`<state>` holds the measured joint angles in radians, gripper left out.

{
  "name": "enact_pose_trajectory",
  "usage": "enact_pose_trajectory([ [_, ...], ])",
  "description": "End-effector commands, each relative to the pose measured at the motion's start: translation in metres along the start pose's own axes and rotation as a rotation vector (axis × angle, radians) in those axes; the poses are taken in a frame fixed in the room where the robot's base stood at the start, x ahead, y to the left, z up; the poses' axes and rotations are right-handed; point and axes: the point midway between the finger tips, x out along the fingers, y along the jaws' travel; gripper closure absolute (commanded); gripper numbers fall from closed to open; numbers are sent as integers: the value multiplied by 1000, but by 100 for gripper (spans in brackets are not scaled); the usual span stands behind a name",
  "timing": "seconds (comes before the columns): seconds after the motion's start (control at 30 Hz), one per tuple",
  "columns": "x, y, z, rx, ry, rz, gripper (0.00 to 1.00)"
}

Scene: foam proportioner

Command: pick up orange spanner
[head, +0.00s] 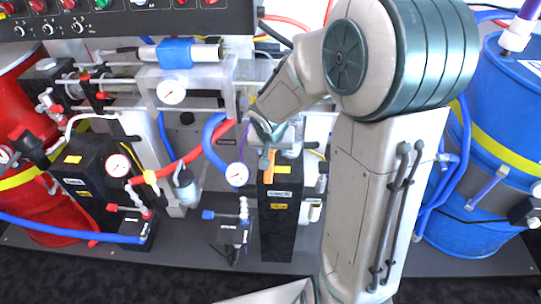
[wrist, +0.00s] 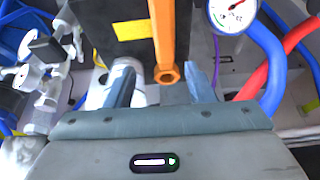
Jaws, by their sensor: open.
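The orange spanner (wrist: 163,40) lies along the dark block in the wrist view, its ring end (wrist: 166,73) pointing toward my gripper. In the head view a small part of the spanner (head: 268,166) shows at the top of the black box. My gripper (wrist: 160,88) is open, with one finger to each side of the spanner's ring end in the picture. Whether the fingers are level with the spanner cannot be told. In the head view my gripper (head: 270,140) is at the top of the black box, partly hidden by my arm.
The black box (head: 278,228) carries yellow labels. A pressure gauge (wrist: 232,14) and blue and red hoses (wrist: 268,65) are close on the right in the wrist view. White valve fittings (wrist: 45,75) are at the left. A blue drum (head: 490,150) and a red drum (head: 35,200) flank the rig.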

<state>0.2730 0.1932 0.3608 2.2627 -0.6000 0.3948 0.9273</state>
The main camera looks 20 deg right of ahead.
Motion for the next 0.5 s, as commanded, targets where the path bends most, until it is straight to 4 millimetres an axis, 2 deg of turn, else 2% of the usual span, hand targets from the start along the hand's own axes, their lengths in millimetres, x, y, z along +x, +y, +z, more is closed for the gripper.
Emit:
enact_pose_trajectory([
  [0.3, 42, -8, 3, 0, -1, 0, 51],
  [0.5, 53, -7, 2, 0, 0, 0, 51],
])
